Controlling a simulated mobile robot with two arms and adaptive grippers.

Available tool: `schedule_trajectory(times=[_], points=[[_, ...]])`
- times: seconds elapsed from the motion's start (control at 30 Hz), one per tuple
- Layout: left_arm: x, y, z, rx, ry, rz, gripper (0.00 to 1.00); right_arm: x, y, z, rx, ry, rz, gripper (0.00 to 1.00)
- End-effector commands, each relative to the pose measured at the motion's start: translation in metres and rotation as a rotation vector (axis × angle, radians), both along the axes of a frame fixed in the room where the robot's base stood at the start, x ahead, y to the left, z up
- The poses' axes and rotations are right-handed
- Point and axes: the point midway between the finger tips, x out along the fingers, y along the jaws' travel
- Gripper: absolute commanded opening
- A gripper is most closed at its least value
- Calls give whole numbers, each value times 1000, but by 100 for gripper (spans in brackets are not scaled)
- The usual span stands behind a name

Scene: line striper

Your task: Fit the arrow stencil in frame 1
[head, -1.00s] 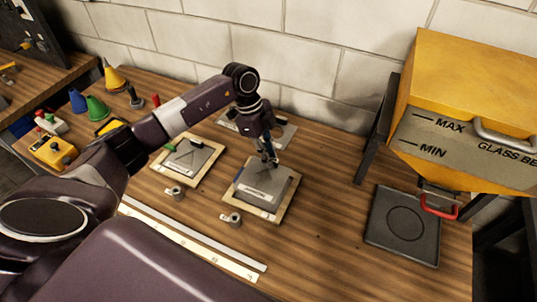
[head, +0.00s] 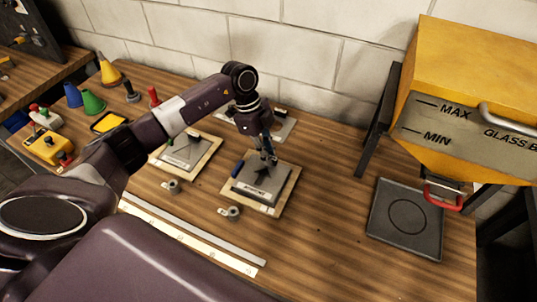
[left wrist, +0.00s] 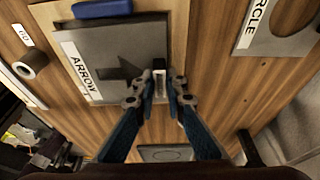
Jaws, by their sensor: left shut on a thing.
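In the left wrist view the arrow stencil (left wrist: 110,45) shows between the fingers and the blue strip. My right gripper is out of view.
A second wooden frame with a grey plate (head: 187,152) stands to the left. The circle stencil (left wrist: 275,25) lies behind, against the wall side. Small metal rolls (head: 231,213) and a long ruler (head: 190,236) lie in front. A yellow hopper (head: 465,100) stands right above a dark tray (head: 405,222).

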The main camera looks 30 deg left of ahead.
Motion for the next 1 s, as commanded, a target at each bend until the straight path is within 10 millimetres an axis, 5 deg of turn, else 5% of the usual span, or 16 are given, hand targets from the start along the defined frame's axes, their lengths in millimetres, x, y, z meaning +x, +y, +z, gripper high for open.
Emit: schedule_trajectory(times=[1.0], points=[[0,0,-20,0,0,0,0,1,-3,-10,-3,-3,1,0]])
